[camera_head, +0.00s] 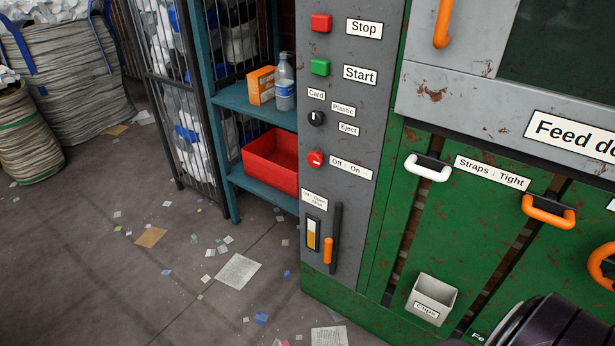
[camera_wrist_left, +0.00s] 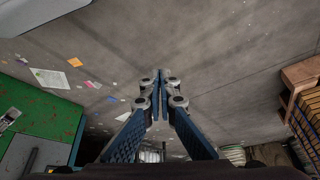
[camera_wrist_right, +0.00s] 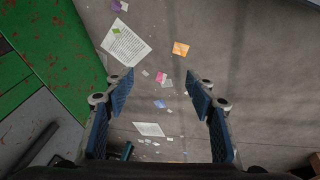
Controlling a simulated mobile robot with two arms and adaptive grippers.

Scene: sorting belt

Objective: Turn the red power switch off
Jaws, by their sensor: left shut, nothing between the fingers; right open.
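The red power switch (camera_head: 315,159) is a round red knob with a pale mark, on the grey control panel (camera_head: 350,90). Its label (camera_head: 350,168) reads "Off" and "On". I cannot tell for sure which way the knob points. My left gripper (camera_wrist_left: 160,78) is shut and empty, with the paper-strewn floor beyond it in the left wrist view. My right gripper (camera_wrist_right: 160,95) is open and empty above the floor in the right wrist view. Neither gripper shows in the head view, and neither touches the switch.
The panel also has a red Stop button (camera_head: 321,23), a green Start button (camera_head: 320,67), a black selector knob (camera_head: 316,118) and a lever with an orange grip (camera_head: 329,250). A shelf with a red bin (camera_head: 270,163) stands to its left. Orange handles (camera_head: 548,211) stick out at right.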

